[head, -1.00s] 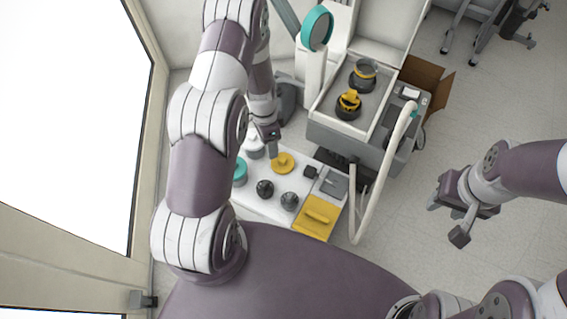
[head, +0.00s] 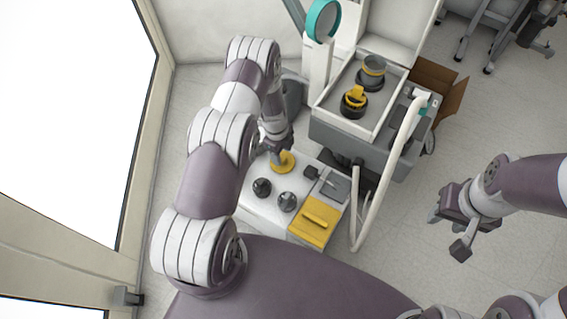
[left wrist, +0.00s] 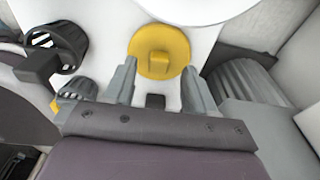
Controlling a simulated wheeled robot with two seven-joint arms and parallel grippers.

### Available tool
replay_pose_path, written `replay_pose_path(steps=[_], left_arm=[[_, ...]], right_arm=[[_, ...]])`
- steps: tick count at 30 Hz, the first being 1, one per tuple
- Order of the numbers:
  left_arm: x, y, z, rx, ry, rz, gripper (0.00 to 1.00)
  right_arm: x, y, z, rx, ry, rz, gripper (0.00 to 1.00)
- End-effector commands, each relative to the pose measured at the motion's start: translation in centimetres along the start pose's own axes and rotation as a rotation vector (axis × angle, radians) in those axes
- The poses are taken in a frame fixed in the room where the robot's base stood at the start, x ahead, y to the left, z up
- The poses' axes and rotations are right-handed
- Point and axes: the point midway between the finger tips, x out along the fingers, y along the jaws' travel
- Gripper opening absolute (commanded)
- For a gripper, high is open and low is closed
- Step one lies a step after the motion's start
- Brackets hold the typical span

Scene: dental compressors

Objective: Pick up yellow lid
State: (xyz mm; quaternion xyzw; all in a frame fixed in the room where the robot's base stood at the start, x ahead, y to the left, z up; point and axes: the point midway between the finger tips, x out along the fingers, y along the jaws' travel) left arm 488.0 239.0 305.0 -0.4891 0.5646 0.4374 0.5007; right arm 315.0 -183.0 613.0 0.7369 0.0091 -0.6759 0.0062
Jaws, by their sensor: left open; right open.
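The yellow lid (head: 283,163) is a round disc with a raised grip, lying on the white top of the compressor unit (head: 262,213). In the left wrist view the lid (left wrist: 160,52) sits ahead of and between the two fingertips. My left gripper (head: 276,148) is open and empty, just above and behind the lid, and partly covers it in the head view. Its fingers (left wrist: 159,82) show on both sides of the lid's near edge. My right gripper (head: 448,229) is open and empty over the floor at the right.
Two dark knobs (head: 274,194) and a yellow handled panel (head: 315,221) are on the same unit. A second unit (head: 345,132) behind holds a yellow-and-black cap (head: 354,101). A white hose (head: 388,165) curves down at its side. A cardboard box (head: 445,92) stands behind.

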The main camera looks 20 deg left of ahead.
Motion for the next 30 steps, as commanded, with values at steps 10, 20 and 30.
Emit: replay_pose_path(steps=[10, 20, 30], left_arm=[[1.6, 0.0, 0.0, -0.001, 0.0, 0.0, 0.55], [1.6, 0.0, 0.0, -0.001, 0.0, 0.0, 0.0], [-0.5, 0.0, -0.2, -0.001, 0.0, -0.001, 0.0]], right_arm=[[0.7, 0.0, 0.1, 0.0, 0.0, 0.0, 0.43], [0.7, 0.0, 0.1, 0.0, 0.0, 0.0, 0.43], [-0.5, 0.0, -0.1, 0.0, 0.0, 0.0, 0.43]])
